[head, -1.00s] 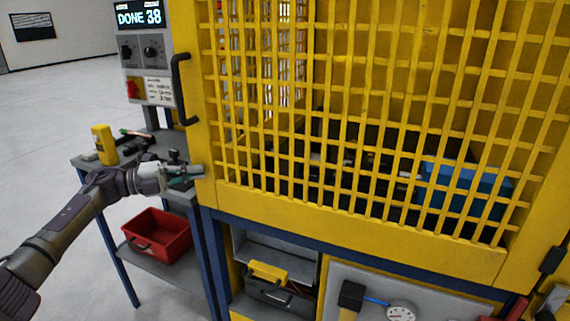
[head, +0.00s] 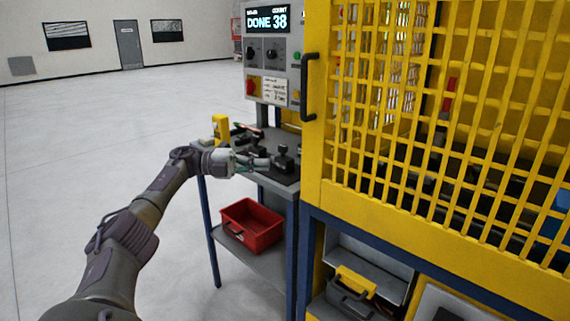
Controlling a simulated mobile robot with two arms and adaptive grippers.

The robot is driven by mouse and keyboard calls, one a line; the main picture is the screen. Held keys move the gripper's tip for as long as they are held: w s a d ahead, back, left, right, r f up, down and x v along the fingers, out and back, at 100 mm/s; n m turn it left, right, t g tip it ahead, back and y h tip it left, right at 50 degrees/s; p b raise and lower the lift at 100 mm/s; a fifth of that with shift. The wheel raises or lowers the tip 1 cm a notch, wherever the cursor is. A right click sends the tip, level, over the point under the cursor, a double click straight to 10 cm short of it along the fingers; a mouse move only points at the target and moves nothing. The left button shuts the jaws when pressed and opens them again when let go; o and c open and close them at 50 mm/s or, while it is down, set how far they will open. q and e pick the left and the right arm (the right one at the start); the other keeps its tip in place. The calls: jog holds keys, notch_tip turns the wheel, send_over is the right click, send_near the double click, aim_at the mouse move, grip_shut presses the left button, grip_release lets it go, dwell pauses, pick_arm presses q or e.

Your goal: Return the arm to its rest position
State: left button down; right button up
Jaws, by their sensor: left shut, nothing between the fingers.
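My left gripper (head: 256,164) reaches in from the left at the end of my grey arm. It is shut and empty. It hangs in front of the small side table (head: 287,180), left of the yellow cage door. The right gripper is not in view.
The yellow mesh cage (head: 440,140) with a black handle (head: 308,88) fills the right side. A control panel (head: 268,55) reads "DONE 38". A yellow device (head: 220,129) and dark tools are on the side table. A red bin (head: 252,226) sits on its lower shelf. Open floor lies left.

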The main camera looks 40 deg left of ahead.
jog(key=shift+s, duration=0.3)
